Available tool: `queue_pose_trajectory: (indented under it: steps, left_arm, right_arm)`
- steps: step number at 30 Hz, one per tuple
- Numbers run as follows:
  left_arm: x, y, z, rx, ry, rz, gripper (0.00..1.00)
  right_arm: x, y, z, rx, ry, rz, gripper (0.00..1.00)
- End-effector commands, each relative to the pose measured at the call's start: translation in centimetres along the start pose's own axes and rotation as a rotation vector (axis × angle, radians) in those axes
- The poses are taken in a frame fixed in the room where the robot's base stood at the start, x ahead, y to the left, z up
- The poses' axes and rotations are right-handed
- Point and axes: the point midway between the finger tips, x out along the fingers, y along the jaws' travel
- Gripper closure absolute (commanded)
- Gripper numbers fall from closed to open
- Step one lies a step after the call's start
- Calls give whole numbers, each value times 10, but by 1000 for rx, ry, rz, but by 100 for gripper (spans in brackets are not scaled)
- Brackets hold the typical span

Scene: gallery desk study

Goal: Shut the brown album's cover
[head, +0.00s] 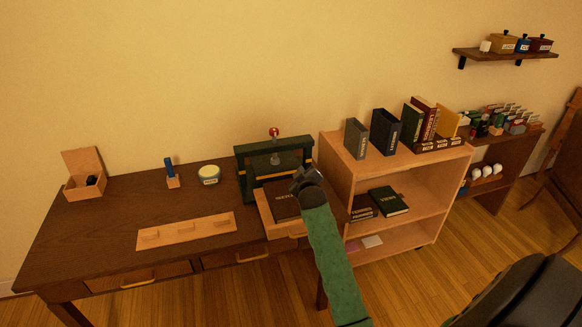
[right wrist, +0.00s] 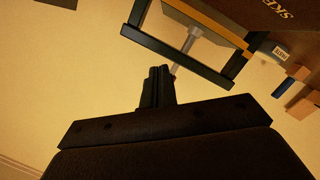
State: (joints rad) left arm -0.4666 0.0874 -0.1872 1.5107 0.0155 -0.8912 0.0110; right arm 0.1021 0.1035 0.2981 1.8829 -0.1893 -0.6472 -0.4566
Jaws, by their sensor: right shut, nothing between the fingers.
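The brown album (head: 284,206) lies in a light wooden tray (head: 268,222) at the front of the green press (head: 241,178), near the right end of the desk. Lettering shows on its upward face, and part of it is hidden behind my right gripper. In the right wrist view, a brown face with the letters "SKE" (right wrist: 262,12) shows at the top right, upside down. My right gripper (head: 304,180) is shut and empty, above the album's right side and in front of the press. Its closed fingers also show in the right wrist view (right wrist: 158,84). My left gripper is not in view.
The press has a red-knobbed screw (head: 274,133). A shelf unit (head: 345,160) with upright books stands close on the right. An open box (head: 86,183), a blue-topped stand (head: 171,173), a round tin (head: 209,174) and a slotted board (head: 186,232) are on the desk's left.

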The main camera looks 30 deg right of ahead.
Motion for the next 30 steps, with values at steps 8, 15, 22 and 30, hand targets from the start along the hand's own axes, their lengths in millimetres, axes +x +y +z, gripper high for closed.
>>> queue_pose_trajectory:
  steps: [8,15,22,30]
  left_arm:
    - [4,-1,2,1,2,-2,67]
    - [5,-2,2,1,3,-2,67]
    - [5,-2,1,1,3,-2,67]
    - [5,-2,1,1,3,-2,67]
  right_arm:
    - [8,2,33,180,-1,-46,100]
    - [12,0,47,269,-1,-67,100]
    - [13,-1,52,297,0,-74,100]
    - [13,-1,52,299,0,-75,100]
